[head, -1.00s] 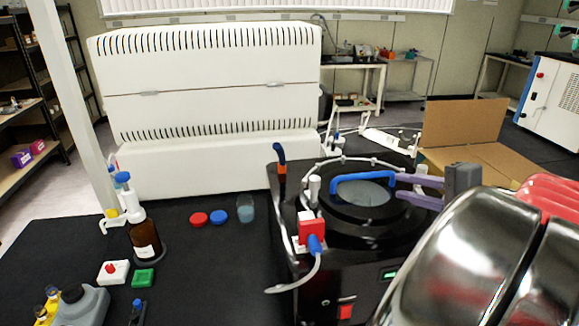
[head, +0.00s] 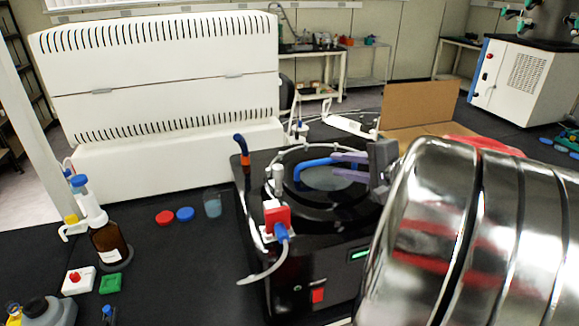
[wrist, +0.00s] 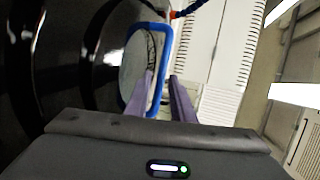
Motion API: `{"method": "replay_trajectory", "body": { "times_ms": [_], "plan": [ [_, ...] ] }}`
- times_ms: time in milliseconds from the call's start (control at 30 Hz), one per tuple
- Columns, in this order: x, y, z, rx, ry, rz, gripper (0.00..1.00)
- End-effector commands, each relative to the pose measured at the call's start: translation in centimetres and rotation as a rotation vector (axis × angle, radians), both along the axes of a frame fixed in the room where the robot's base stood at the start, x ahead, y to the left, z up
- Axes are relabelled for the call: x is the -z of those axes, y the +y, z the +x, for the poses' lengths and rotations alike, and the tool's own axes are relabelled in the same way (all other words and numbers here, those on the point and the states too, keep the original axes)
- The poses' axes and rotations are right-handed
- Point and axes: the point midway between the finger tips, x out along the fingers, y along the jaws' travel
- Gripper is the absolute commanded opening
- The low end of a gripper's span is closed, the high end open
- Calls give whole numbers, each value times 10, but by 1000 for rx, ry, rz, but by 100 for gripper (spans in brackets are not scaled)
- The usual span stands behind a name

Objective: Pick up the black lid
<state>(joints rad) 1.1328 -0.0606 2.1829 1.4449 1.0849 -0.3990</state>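The black lid (head: 322,199), with a round clear window and a blue handle (head: 313,163), lies on top of the black freeze dryer (head: 262,210) in the head view. My gripper (head: 334,165) comes in from the right, its two purple fingers level and apart at the handle's right part, which they partly hide. In the wrist view, the fingers of my gripper (wrist: 161,80) are apart, with the blue handle (wrist: 168,45) running down between them. A gap shows beside the bar, so the gripper does not look closed on it. The lid's window (wrist: 134,68) is at the left.
A red-and-white valve (head: 277,216) with a pale hose stands at the dryer's front left. White tubing and knobs ring the lid. A brown bottle (head: 109,243), red cap (head: 165,217), blue cap (head: 185,214) and beaker (head: 212,205) stand left. An open cardboard box (head: 425,108) is behind.

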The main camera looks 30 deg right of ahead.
Motion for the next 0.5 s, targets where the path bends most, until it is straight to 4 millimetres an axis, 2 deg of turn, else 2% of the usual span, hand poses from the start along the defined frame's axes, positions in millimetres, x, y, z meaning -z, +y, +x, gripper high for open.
{"method": "replay_trajectory", "body": {
  "times_ms": [500],
  "plan": [
    [2,1,10,-1,0,-1,22]
  ]
}}
